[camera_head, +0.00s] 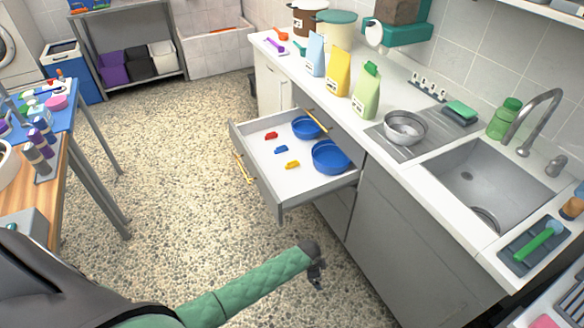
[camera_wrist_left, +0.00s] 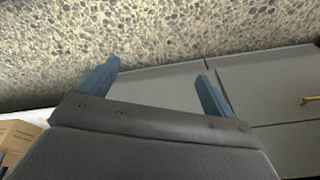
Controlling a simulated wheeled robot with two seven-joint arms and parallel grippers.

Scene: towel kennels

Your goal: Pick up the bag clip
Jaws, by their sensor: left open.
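Three small clip-like pieces lie flat in the open drawer (camera_head: 318,193) in the head view: a red one (camera_head: 271,136), a blue one (camera_head: 281,150) and a yellow one (camera_head: 292,165). They are too small for me to tell for sure which is a bag clip. My left gripper (camera_head: 316,272) is in front of the lower cabinets, nearer to me than the drawer and apart from it. In the left wrist view, its two blue fingers (camera_wrist_left: 158,72) are spread with nothing between them. My right gripper is not in view.
Two blue bowls (camera_head: 330,157) stand in the drawer's right side. The counter (camera_head: 345,112) above holds standing bags (camera_head: 338,73), a metal bowl (camera_head: 405,128) and a sink (camera_head: 470,180). A table (camera_head: 25,205) with bottles stands at left. The speckled floor (camera_head: 170,160) between is clear.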

